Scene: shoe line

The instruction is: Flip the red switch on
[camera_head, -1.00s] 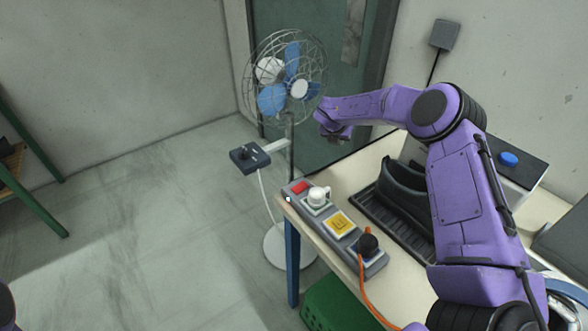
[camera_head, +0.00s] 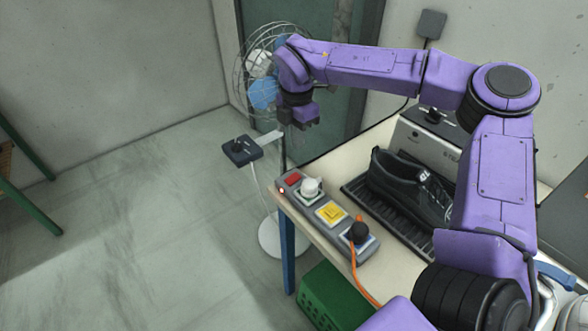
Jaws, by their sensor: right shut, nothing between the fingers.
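The red switch (camera_head: 292,180) sits at the far end of a grey power strip (camera_head: 346,246) on the table's left edge. A small light shows beside it. A white plug (camera_head: 311,187) and a black plug (camera_head: 357,233) with an orange cord are in the strip, with a yellow-covered socket (camera_head: 331,212) between them. My right gripper (camera_head: 302,124) is shut and empty, pointing down above the far end of the strip, apart from the switch. My left gripper is not in view.
A fan (camera_head: 262,92) stands behind the table's far left corner, with a control box (camera_head: 240,150) on its stand. A black shoe (camera_head: 405,188) sits in a black tray beside the strip. A green crate (camera_head: 330,297) is below the table.

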